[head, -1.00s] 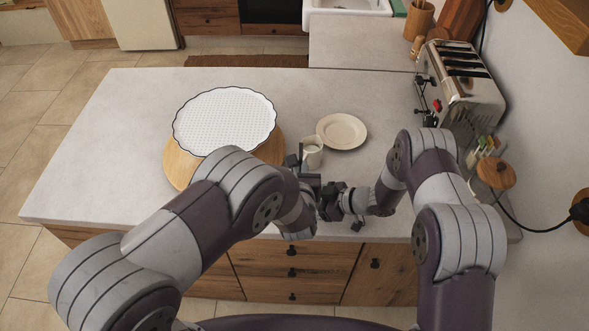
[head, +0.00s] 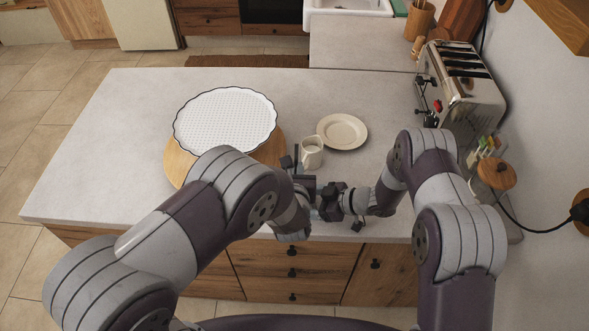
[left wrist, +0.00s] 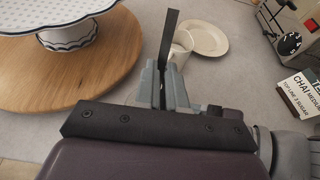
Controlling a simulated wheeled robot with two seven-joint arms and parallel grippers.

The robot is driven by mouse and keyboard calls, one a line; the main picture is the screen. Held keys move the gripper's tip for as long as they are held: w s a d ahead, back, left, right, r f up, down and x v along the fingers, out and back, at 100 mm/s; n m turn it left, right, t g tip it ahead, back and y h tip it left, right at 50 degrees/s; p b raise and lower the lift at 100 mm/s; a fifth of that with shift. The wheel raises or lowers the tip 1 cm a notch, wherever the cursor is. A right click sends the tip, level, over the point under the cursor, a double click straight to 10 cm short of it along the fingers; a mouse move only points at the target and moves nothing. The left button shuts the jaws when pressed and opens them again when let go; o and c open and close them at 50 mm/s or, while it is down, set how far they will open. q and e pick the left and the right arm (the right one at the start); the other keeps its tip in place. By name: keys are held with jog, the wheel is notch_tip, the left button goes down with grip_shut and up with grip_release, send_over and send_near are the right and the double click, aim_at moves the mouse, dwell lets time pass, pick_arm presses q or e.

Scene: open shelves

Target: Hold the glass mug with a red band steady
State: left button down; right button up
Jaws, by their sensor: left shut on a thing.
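No glass mug with a red band can be made out. A plain cream mug (head: 312,153) stands upright on the counter; it also shows in the left wrist view (left wrist: 181,47), partly hidden. My left gripper (left wrist: 164,80) is shut on a thin dark flat strip (left wrist: 168,42) that sticks up between its grey fingers. In the head view the left gripper (head: 304,186) is just in front of the cream mug, with a gap. My right gripper (head: 340,203) is close beside it to the right, at the counter's front; its fingers are unclear.
A cream plate (head: 342,131) lies behind the mug. A scalloped white stand (head: 225,118) is on a round wooden board (head: 176,164) at left. A toaster (head: 465,90) and a wood-lidded jar (head: 496,173) are at right. The counter's left part is clear.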

pick_arm(q)
jog(key=shift+w+d, duration=0.1)
jog(key=shift+w, duration=0.2)
pick_arm(e)
jog(key=shift+w, duration=0.2)
pick_arm(q)
jog(key=shift+w+r, duration=0.1)
jog(key=shift+r, duration=0.35)
pick_arm(e)
jog(key=shift+s, duration=0.1)
pick_arm(q)
jog(key=shift+w+r, duration=0.45)
jog(key=shift+r, duration=0.7)
jog(key=shift+w+r, duration=0.4)
jog(key=shift+r, duration=0.7)
jog(key=shift+w+r, duration=0.45)
jog(key=shift+r, duration=0.7)
notch_tip(320, 180, up, 5)
